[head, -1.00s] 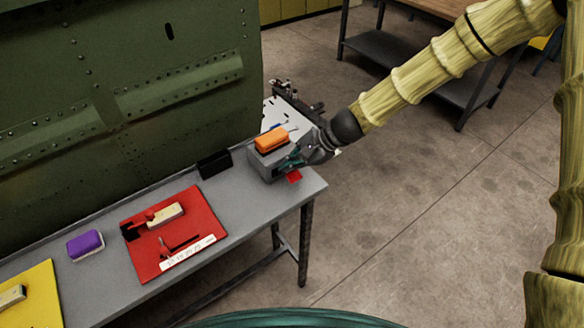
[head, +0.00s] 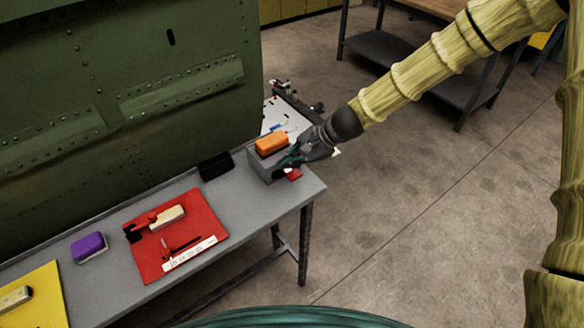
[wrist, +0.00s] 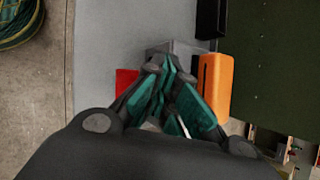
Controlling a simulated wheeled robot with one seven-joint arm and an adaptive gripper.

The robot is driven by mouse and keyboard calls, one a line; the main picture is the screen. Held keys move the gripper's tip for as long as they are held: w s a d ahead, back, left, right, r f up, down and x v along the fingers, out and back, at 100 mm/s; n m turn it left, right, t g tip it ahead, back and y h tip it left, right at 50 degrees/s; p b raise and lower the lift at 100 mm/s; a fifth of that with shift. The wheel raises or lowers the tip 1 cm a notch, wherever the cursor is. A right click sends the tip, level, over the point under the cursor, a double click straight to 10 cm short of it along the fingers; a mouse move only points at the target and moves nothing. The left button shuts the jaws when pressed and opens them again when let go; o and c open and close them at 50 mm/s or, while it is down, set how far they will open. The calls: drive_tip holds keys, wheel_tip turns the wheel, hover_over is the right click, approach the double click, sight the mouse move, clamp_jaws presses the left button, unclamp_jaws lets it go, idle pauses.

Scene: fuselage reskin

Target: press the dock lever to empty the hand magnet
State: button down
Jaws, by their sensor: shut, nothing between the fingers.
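The dock is a grey box (head: 261,165) at the right end of the grey workbench; it also shows in the wrist view (wrist: 172,47). The hand magnet, an orange block (head: 271,141), sits on top of the dock and lies right of my fingers in the wrist view (wrist: 215,88). The red dock lever (head: 294,174) sticks out at the dock's side and shows left of my fingers in the wrist view (wrist: 126,80). My gripper (head: 286,161) is shut and empty, close beside the dock and over the lever. I cannot tell whether it touches the lever.
A red mat (head: 152,266) with tools lies mid-bench. A purple block (head: 87,246), a yellow mat (head: 42,294) and a black bin (head: 215,166) share the bench. A green riveted panel (head: 130,90) stands behind. Open floor (head: 420,240) lies to the right.

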sight(289, 171)
drive_tip(key=shift+r, duration=0.15)
drive_tip(key=r+p, duration=0.3)
drive_tip(key=r, duration=0.1)
drive_tip(key=shift+w+a+r+p, duration=0.2)
drive_tip(key=shift+r+p, duration=0.2)
idle(0.3)
drive_tip(key=shift+d, duration=0.15)
idle(0.6)
